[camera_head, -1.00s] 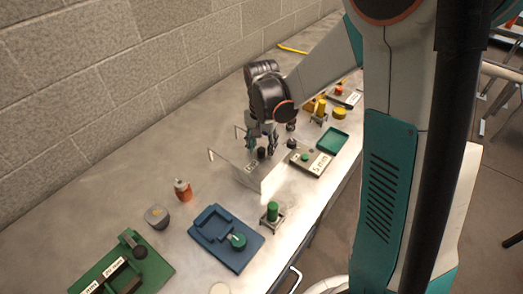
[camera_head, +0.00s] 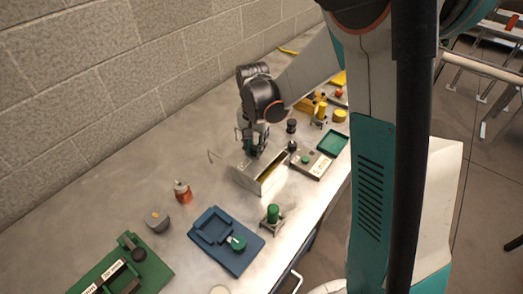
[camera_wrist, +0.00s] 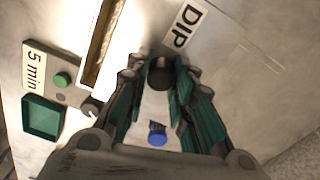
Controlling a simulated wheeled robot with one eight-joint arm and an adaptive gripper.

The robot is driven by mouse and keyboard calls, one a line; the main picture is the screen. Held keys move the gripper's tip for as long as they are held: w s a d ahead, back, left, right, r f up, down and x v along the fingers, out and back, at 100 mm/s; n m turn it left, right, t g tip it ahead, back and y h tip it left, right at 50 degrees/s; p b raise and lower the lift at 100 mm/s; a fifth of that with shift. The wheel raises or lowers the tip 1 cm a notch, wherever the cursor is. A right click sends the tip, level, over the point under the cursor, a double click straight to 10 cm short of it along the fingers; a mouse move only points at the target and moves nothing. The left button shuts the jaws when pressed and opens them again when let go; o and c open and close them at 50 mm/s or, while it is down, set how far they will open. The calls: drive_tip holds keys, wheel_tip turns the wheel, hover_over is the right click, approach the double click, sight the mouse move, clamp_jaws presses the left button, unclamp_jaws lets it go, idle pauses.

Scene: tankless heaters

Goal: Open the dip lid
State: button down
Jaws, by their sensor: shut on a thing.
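The dip tank (camera_head: 262,186) is a metal box on the bench. In the head view a long opening with a yellowish inside shows along its top. The wrist view shows this opening (camera_wrist: 100,45) at upper left, beside the "DIP" label (camera_wrist: 184,25). My gripper (camera_head: 251,148) is at the back left side of the opening. In the wrist view my gripper (camera_wrist: 161,78) is shut on the dark knob (camera_wrist: 161,71) of the lid.
A "5 min" timer block (camera_head: 311,164) and green tray (camera_head: 333,143) stand right of the tank. A green-topped stand (camera_head: 272,214), blue fixture (camera_head: 225,240), red bottle (camera_head: 182,192) and grey-yellow item (camera_head: 157,220) lie nearer.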

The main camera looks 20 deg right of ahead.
drive_tip(key=w+a, duration=0.4)
drive_tip(key=w, duration=0.3)
drive_tip(key=shift+a, duration=0.35)
drive_tip(key=c, duration=1.4)
unclamp_jaws()
wheel_tip(320, 180, up, 12)
